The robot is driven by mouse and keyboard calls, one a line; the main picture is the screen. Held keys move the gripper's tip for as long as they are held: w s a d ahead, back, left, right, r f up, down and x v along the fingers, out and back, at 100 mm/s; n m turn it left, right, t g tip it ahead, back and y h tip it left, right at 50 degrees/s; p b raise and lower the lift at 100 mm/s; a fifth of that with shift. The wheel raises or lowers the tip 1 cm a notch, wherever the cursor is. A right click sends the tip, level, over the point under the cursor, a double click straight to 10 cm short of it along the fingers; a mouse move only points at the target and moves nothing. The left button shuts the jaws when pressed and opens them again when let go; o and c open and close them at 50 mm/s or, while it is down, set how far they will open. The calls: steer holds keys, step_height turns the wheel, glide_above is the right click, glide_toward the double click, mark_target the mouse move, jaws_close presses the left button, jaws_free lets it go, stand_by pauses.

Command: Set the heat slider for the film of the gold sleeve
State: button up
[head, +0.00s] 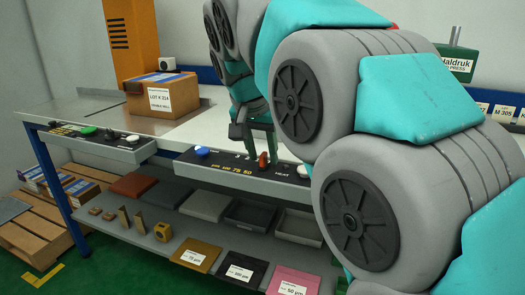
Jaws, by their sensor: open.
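The heat slider's orange-red knob (263,160) stands on the right control panel (240,181), near its HEAT label. Yellow marks on the panel's front include 75 and 50; the marks further left are too small to read surely. My gripper (262,154) points down over the panel, open, with its fingertips close about the knob. I cannot tell whether they touch it. The gold sleeve (197,255) lies on the lower shelf, with a white label giving a µm value that looks like 75. A black sleeve (240,268) and a pink sleeve (292,282) lie beside it.
Another panel (100,146) with a green button is further left. A carton (161,94) stands on the bench (60,106). My arm hides the right side.

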jaws_close()
stand_by(0.4)
stand_by(1.1)
